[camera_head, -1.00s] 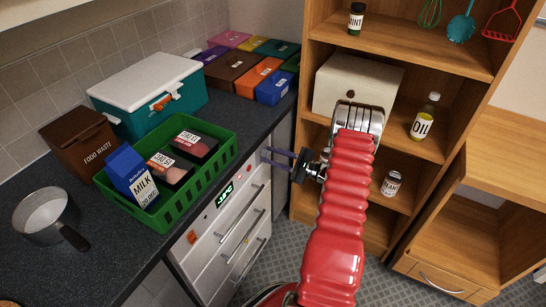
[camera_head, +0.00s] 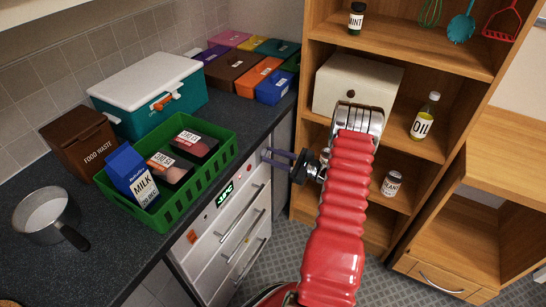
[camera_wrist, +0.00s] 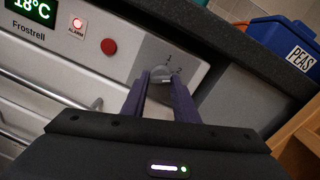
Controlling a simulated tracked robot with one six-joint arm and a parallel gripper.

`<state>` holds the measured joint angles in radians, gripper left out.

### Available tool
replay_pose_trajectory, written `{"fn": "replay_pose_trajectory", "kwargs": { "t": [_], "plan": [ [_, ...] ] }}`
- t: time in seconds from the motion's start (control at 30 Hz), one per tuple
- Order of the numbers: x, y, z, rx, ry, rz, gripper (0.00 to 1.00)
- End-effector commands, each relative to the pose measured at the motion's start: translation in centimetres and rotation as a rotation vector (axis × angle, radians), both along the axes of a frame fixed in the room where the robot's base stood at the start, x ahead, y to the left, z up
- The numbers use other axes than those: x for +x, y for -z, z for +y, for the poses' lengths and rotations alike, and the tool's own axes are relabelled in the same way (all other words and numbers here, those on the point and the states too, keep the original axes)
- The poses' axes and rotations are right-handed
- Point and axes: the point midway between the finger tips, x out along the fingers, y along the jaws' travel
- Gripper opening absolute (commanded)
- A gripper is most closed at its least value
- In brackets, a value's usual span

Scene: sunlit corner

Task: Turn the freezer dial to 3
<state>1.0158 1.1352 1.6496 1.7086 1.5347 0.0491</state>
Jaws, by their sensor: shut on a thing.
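The freezer (camera_head: 217,243) is a white unit with drawers under the dark counter. Its panel carries a green display, which shows in the wrist view (camera_wrist: 32,10) above the name Frostrell. The grey dial (camera_wrist: 165,75) sits at the panel's right end, with small number marks above it; I cannot tell exactly which mark it points to. My gripper (camera_wrist: 160,78) has its two dark purple fingers shut on the dial, partly hiding it. In the head view my gripper (camera_head: 268,155) reaches left to the panel's far end.
A red alarm light (camera_wrist: 78,23) and a red round button (camera_wrist: 109,46) are left of the dial. Drawer handles (camera_head: 243,225) stick out below. A green crate (camera_head: 190,193) sits on the counter above. Wooden shelves (camera_head: 400,160) stand right of my arm.

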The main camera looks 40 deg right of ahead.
Motion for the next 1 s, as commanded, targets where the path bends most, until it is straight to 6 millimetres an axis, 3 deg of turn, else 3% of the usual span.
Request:
{"fn": "replay_pose_trajectory", "kwargs": {
  "t": [0.6, 1.0],
  "plan": [
    [0.0, 0.1, -0.14, 0.49, 0.007, 0.175, 0.04],
    [-0.03, 0.14, -0.18, 0.641, 0.01, 0.228, 0.04]
  ]
}}
